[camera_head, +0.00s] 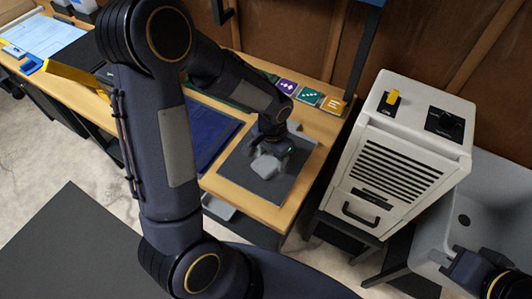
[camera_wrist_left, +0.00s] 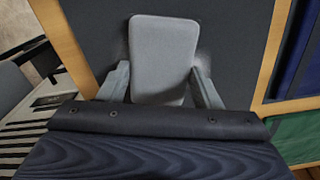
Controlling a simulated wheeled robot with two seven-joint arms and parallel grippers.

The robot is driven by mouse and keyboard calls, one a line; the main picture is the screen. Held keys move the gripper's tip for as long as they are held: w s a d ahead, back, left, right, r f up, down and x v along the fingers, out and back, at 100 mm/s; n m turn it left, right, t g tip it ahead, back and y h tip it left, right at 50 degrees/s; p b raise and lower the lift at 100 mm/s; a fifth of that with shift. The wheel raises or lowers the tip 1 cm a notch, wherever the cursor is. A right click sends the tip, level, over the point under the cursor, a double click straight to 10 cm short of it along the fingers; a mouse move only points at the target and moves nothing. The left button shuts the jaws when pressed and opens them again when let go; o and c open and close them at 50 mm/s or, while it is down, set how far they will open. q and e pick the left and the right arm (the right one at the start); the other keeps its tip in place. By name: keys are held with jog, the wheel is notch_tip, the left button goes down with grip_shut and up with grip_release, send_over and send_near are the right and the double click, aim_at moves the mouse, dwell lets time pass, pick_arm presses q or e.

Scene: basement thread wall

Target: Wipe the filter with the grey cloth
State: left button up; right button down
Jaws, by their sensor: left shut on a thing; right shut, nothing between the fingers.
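The grey cloth (camera_head: 266,166) is a light grey rounded pad over a dark grey rectangular panel (camera_head: 236,171) on the wooden bench. I cannot tell whether this panel is the filter or a mat. My left gripper (camera_head: 270,153) is shut on the cloth. In the left wrist view the cloth (camera_wrist_left: 163,55) stands between the two fingers, with the dark panel (camera_wrist_left: 95,35) behind it. I cannot tell whether cloth and panel touch. My right gripper (camera_head: 450,265) is at the lower right, by the grey basin, and looks shut and empty; its fingertips are small and dark.
A cream louvred cabinet (camera_head: 393,165) with a front handle stands right of the bench. A grey basin (camera_head: 493,195) is beyond it. A blue mat (camera_head: 208,140) lies left of the panel, and several coloured tiles (camera_head: 308,96) line the bench's back. My left arm crosses the middle.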

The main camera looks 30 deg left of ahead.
aim_at(255, 156)
pick_arm(q)
jog(key=shift+s+d+b, duration=0.15)
jog(key=shift+d+b, duration=0.15)
jog(key=shift+d, duration=0.95)
jog(key=shift+s+d+b, duration=0.1)
jog(key=shift+d+b, duration=0.15)
jog(key=shift+d, duration=1)
jog(key=shift+f+b, duration=0.2)
jog(key=shift+b, duration=0.1)
jog(key=shift+a+r, duration=0.15)
jog(key=shift+a, duration=0.3)
jog(key=shift+w+a+p, duration=0.2)
jog(key=shift+a+p, duration=0.05)
jog(key=shift+a, duration=2.15)
jog(key=shift+w+a+p, duration=0.2)
jog(key=shift+a, duration=2.2)
jog(key=shift+r+p, duration=2.35)
jog(key=shift+r, duration=0.65)
